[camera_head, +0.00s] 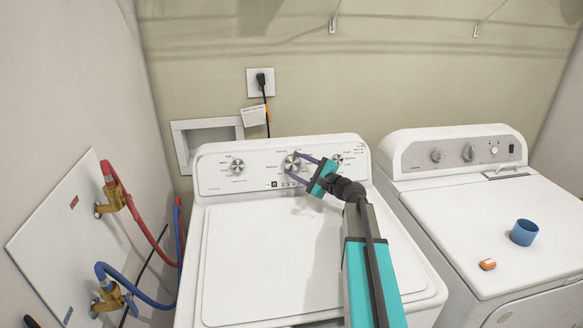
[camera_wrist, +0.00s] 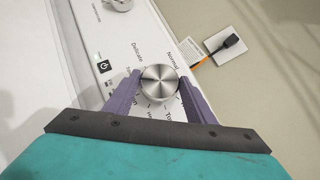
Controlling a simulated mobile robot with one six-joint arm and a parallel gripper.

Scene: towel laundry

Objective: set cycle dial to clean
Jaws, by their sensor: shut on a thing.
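The cycle dial is the large silver knob (camera_head: 291,163) in the middle of the left machine's control panel (camera_head: 212,182). In the wrist view the dial (camera_wrist: 160,84) sits between the two purple fingers, its round brushed face towards the camera. My gripper (camera_head: 293,164) is shut on the dial, one finger on each side of it. Printed words ring the dial; "Normal" and "Delicate" can be read, others are partly hidden by the fingers. I cannot tell which setting the dial points to.
Smaller knobs (camera_head: 237,166) flank the dial on the panel. The right machine (camera_head: 460,200) bears a blue cup (camera_head: 524,232) and a small orange item (camera_head: 488,264). Red and blue hoses (camera_head: 140,222) hang at the left wall. The left machine's lid (camera_head: 265,255) is clear.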

